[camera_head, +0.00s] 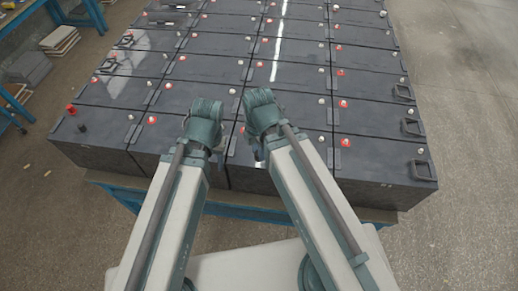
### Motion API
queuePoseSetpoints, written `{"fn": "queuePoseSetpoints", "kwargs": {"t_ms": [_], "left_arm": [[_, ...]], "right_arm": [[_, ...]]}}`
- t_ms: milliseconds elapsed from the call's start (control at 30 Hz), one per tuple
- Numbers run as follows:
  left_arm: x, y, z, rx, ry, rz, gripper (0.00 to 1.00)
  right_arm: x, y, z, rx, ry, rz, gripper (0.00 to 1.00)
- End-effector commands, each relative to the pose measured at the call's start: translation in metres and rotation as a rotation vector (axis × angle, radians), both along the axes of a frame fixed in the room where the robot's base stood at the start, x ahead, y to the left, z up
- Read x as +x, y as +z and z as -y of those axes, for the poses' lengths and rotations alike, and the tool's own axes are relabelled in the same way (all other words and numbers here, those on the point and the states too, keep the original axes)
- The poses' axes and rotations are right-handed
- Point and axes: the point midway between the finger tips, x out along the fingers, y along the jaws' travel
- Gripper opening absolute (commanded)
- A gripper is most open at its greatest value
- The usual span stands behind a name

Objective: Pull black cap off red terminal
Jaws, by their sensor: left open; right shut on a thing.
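Black batteries (100,122) stand in rows, with red terminals and pale terminals on their tops. In the front row, red terminals show at the left battery (71,109), the second battery (152,119) and the right battery (345,142). A small black piece (82,127) stands on the front-left battery. My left gripper (205,115) is open over the second front battery. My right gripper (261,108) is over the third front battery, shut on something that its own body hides. I cannot make out a black cap at either gripper.
The batteries sit close together on a blue-framed stand (270,208). Several have raised black handles (423,170) at their right ends. Blue benches (15,105) and stacked flat pieces (60,40) stand at the left. The floor (470,120) to the right is clear.

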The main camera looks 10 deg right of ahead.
Motion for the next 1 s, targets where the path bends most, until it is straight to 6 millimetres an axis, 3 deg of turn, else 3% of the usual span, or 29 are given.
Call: {"fn": "queuePoseSetpoints", "kwargs": {"t_ms": [33, 67, 200, 1000], "left_arm": [[-0.0001, 0.0000, 0.0000, 0.000, 0.000, 0.000, 0.50], [-0.0001, 0.0000, 0.0000, 0.000, 0.000, 0.000, 0.50], [-0.0001, 0.0000, 0.0000, 0.000, 0.000, 0.000, 0.50], [0.0000, 0.0079, 0.0000, 0.000, 0.000, 0.000, 0.50]], "right_arm": [[0.0000, 0.0000, 0.0000, 0.000, 0.000, 0.000, 0.00], [0.0000, 0.0000, 0.0000, 0.000, 0.000, 0.000, 0.24], [0.0000, 0.0000, 0.0001, 0.000, 0.000, 0.000, 0.00], [0.0000, 0.0079, 0.0001, 0.000, 0.000, 0.000, 0.00]]}}
